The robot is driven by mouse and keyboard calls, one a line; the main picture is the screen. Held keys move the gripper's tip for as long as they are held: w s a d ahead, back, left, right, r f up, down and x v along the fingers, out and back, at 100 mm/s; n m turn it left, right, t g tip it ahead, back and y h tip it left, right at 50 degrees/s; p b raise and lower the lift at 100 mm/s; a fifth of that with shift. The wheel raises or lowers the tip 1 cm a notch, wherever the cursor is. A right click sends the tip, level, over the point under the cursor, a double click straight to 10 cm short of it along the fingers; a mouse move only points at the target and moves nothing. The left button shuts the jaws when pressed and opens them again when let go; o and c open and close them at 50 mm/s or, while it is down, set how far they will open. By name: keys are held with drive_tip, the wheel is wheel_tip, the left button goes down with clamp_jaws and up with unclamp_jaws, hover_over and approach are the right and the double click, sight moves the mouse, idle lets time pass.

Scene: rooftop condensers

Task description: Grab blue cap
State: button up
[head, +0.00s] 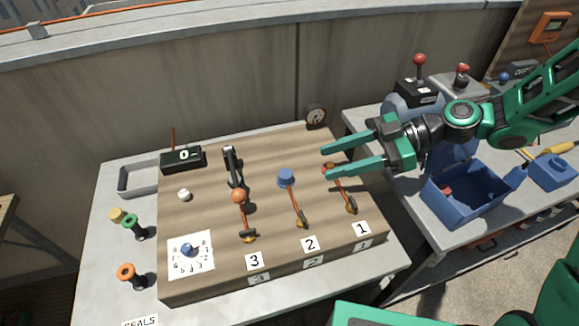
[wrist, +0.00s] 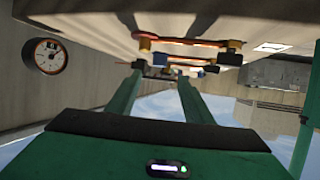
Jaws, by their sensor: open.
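The blue cap (head: 286,177) sits on the sloped wooden panel, at the upper end of the orange lever labelled 2. My gripper (head: 326,162) is open, with its two green fingers pointing left, to the right of the cap and apart from it. The nearer fingertip overlaps the red top (head: 328,168) of lever 1 in the head view; I cannot tell if they touch. In the wrist view, my open gripper (wrist: 160,72) has the panel above it with orange levers and a blue part (wrist: 230,57); I cannot tell whether that is the cap.
Lever 3 has an orange knob (head: 238,196), left of the cap. A dial with a blue knob (head: 188,249) is at the front left. A blue bin (head: 433,205) stands on the right table.

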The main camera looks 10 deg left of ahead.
sight(289, 172)
drive_tip(key=x, duration=1)
drive_tip(key=shift+a, duration=0.1)
drive_tip(key=shift+c, duration=0.4)
drive_tip(key=shift+w, duration=0.1)
drive_tip(key=c, duration=1)
